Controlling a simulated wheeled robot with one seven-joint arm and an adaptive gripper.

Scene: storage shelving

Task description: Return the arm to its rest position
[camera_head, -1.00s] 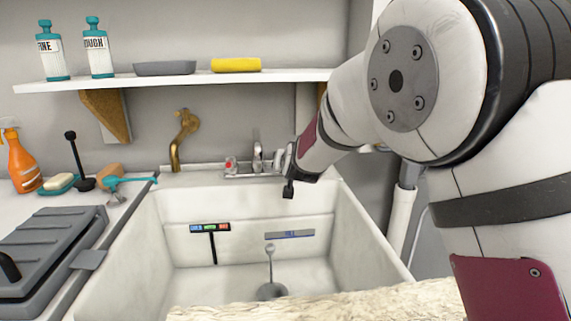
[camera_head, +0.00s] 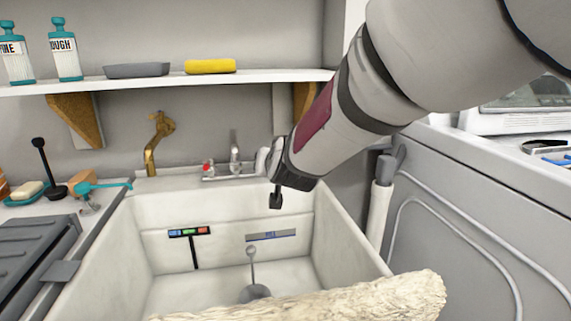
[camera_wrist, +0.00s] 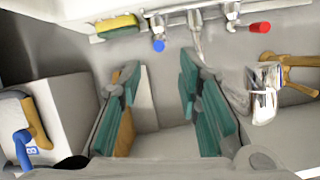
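My arm (camera_head: 350,110) reaches in from the upper right of the head view, over the right part of the white sink (camera_head: 165,215). Its dark end hangs above the sink, in front of the back wall and near the tap. In the wrist view my gripper (camera_wrist: 158,110) shows two teal-padded fingers spread apart with a clear gap. Nothing is held between them. The fingers do not show clearly in the head view.
A shelf (camera_head: 240,78) with bottles, a grey tray (camera_head: 138,70) and a yellow sponge (camera_head: 210,66) hangs above. A brass spout (camera_head: 153,145) and a tap (camera_head: 235,155) stand behind the sink. A grey machine (camera_head: 465,215) stands at right. A pale rough roll (camera_head: 330,302) crosses the front.

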